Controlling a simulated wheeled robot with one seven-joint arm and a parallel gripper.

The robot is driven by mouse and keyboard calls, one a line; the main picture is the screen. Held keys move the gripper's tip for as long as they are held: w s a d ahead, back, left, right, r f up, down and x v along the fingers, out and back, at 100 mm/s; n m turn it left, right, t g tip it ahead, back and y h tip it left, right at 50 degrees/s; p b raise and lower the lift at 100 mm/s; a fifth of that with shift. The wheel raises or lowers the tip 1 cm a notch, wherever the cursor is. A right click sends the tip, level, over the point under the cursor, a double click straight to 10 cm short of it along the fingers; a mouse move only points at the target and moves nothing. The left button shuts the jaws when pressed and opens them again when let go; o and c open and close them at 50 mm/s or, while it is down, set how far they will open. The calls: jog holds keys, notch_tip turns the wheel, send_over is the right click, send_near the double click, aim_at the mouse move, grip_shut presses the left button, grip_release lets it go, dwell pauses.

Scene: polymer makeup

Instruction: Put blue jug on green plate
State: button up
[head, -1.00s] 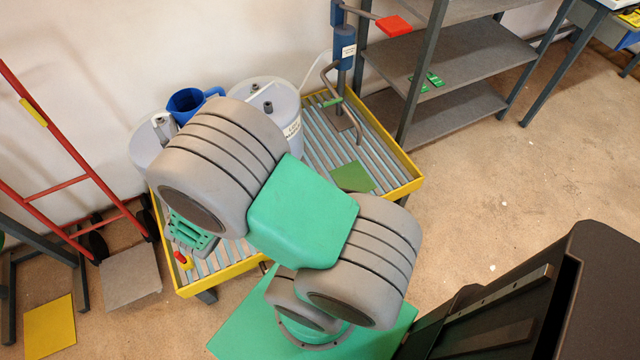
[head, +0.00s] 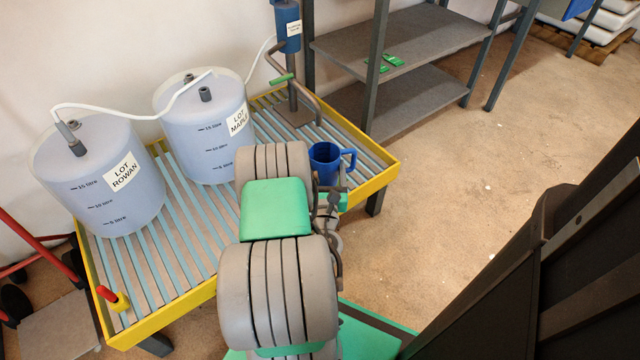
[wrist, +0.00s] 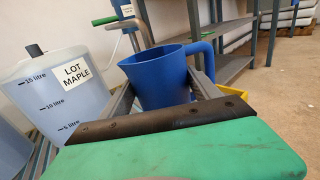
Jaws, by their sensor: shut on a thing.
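The blue jug (head: 325,169) is upright at the right part of the yellow-rimmed slatted stand, its open mouth up and its handle to the right. In the wrist view the jug (wrist: 160,78) sits between the fingers of my gripper (wrist: 163,88), which is shut on it. In the head view my arm covers most of the gripper. The green plate cannot be made out now; my arm and the jug cover that part of the stand. I cannot tell whether the jug's base touches anything.
Two large containers, LOT ROWAN (head: 100,185) and LOT MAPLE (head: 205,125), stand on the left part of the stand (head: 190,296). A hand pump (head: 290,60) stands behind the jug. Grey shelving (head: 395,45) is at the back right. The floor to the right is clear.

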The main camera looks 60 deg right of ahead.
aim_at(320, 156)
jog(key=shift+w+a+f+b, duration=0.35)
jog(key=shift+f+b, duration=0.05)
jog(key=shift+b, duration=0.15)
jog(key=shift+w+r, duration=0.15)
jog(key=shift+r, duration=0.05)
jog(key=w+d+f+p, duration=0.1)
jog(key=d, duration=0.1)
jog(key=w+d+f+p, duration=0.1)
jog(key=d, duration=0.2)
jog(key=w+d+f+p, duration=0.1)
jog(key=w+d+p, duration=0.1)
jog(key=shift+d+f, duration=0.1)
jog(key=shift+d, duration=0.25)
jog(key=d+f+b, duration=0.1)
jog(key=f, duration=0.2)
jog(key=w+d+f+b, duration=0.1)
jog(key=d+f, duration=0.1)
jog(key=f, duration=0.1)
jog(key=w+d+f, duration=0.1)
jog(key=f, duration=0.2)
jog(key=shift+w+d+f+b, duration=0.15)
jog(key=shift+d+f+b, duration=0.05)
jog(key=shift+f+b, duration=0.2)
jog(key=shift+r, duration=0.25)
jog(key=shift+f, duration=0.25)
jog(key=o, duration=1.5)
jog(key=shift+r, duration=0.1)
jog(key=shift+o, duration=0.2)
